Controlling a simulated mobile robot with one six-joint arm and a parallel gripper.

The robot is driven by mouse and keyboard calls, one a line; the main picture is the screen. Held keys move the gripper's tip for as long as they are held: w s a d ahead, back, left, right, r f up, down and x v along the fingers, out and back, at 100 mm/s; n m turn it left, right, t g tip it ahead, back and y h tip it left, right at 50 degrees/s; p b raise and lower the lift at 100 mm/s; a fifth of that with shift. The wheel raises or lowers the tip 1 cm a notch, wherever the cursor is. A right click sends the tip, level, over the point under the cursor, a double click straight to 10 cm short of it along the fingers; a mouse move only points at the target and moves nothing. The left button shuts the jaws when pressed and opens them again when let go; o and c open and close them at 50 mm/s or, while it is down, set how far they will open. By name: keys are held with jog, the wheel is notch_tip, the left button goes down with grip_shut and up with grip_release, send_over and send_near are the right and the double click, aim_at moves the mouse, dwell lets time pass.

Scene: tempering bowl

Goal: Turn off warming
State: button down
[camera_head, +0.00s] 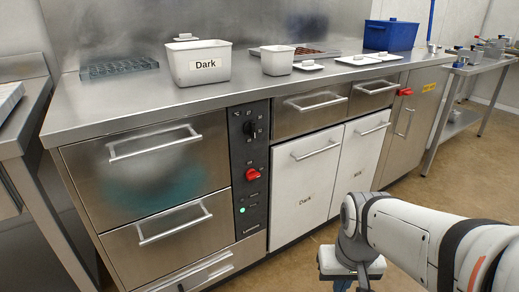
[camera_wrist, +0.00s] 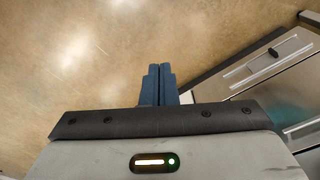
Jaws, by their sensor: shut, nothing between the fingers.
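The control panel (camera_head: 249,190) is a dark vertical strip on the steel counter unit, between the drawers and the white bins. It carries a black knob (camera_head: 250,129) near the top, a red knob (camera_head: 252,174) in the middle and a small lit green light (camera_head: 242,210) lower down. The panel's small labels are too small to read. My arm enters the head view from the right, low in front of the bins, away from the panel. In the wrist view my gripper's blue fingers (camera_wrist: 158,72) are together and empty, above bare floor.
A drawer front with a handle (camera_wrist: 270,52) shows at the wrist view's right. The counter top holds a white tub (camera_head: 199,63) and a blue crate (camera_head: 390,36). Another red knob (camera_head: 405,92) sits further right. The floor ahead is clear.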

jog(key=w+a+r+n+t+p, duration=0.1)
jog(key=w+t+p, duration=0.2)
jog(key=w, duration=0.6)
jog(key=w+r+n+t+p, duration=0.1)
jog(key=w+r+t+p, duration=0.15)
jog(key=w, duration=0.55)
jog(key=w+a+r+n+t+y+p, duration=0.4)
jog(key=w+a+n+t+y+p, duration=0.1)
jog(key=a, duration=0.7)
jog(key=w+t+y+p, duration=0.1)
jog(key=w+y+p, duration=0.1)
jog(key=w+y, duration=0.1)
jog(key=shift+w+a+r+y, duration=0.2)
jog(key=shift+w+a+y, duration=0.15)
jog(key=shift+w, duration=0.2)
jog(key=shift+w, duration=0.1)
